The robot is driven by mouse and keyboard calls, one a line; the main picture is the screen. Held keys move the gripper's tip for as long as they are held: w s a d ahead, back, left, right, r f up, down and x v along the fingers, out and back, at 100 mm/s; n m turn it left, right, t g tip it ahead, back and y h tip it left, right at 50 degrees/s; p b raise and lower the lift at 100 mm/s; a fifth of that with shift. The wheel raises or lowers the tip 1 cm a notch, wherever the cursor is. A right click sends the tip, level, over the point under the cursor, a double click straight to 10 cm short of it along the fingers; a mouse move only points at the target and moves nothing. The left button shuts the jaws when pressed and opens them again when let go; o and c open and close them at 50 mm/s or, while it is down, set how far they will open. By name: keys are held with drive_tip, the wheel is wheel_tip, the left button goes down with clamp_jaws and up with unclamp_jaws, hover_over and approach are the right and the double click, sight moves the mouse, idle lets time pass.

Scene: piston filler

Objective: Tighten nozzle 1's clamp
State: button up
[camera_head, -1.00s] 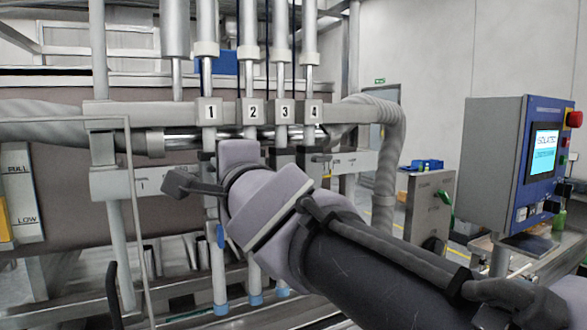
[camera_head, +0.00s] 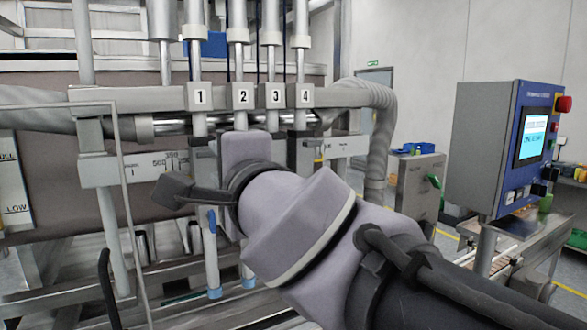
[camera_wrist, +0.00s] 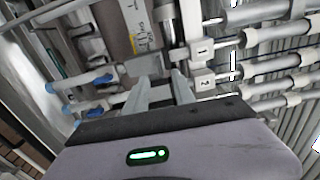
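Nozzle 1 (camera_head: 210,262) is a thin vertical tube under the white block marked 1 (camera_head: 200,97), with a blue tip at its bottom. A small blue part (camera_head: 212,221) shows on its lower tube. In the wrist view the label 1 block (camera_wrist: 203,50) is right of the fingertips, above the label 2 block. My gripper (camera_wrist: 163,80) has its two grey fingers apart, pointing toward the nozzle rail, with no held object visible. In the head view my wrist hides the fingers and part of the rail. I cannot make out nozzle 1's clamp clearly.
Nozzle 2 (camera_head: 246,276) stands close to the right of nozzle 1. A horizontal scale bar (camera_head: 345,147) crosses behind my wrist. A thick ribbed hose (camera_head: 383,130) bends down at the right.

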drive_tip(key=p+v, duration=0.4)
drive_tip(key=v, duration=0.7)
drive_tip(key=shift+a, duration=0.1)
drive_tip(key=d+f+n+g+h+b, duration=0.1)
drive_tip(key=d+f+n+g+b, duration=0.15)
drive_tip(key=f, duration=0.55)
drive_tip(key=d+f+n+g+h+b, duration=0.1)
drive_tip(key=d+f+n+h, duration=0.15)
drive_tip(key=f, duration=0.55)
drive_tip(key=s+d+f+g+h, duration=0.1)
drive_tip(key=s+d+f+g, duration=0.1)
drive_tip(key=f, duration=0.4)
drive_tip(key=s+d+f+n+g+h+b, duration=0.1)
drive_tip(key=s+d+f+g, duration=0.1)
drive_tip(key=s+d+f, duration=0.2)
drive_tip(key=s+d+f+n+g+h+b, duration=0.1)
drive_tip(key=s+d+f+g+h, duration=0.1)
drive_tip(key=d+f, duration=0.4)
wheel_tip(320, 180, down, 2)
drive_tip(key=shift+s+d+f, duration=0.1)
drive_tip(key=shift+s+d, duration=0.05)
drive_tip(key=shift+s, duration=0.6)
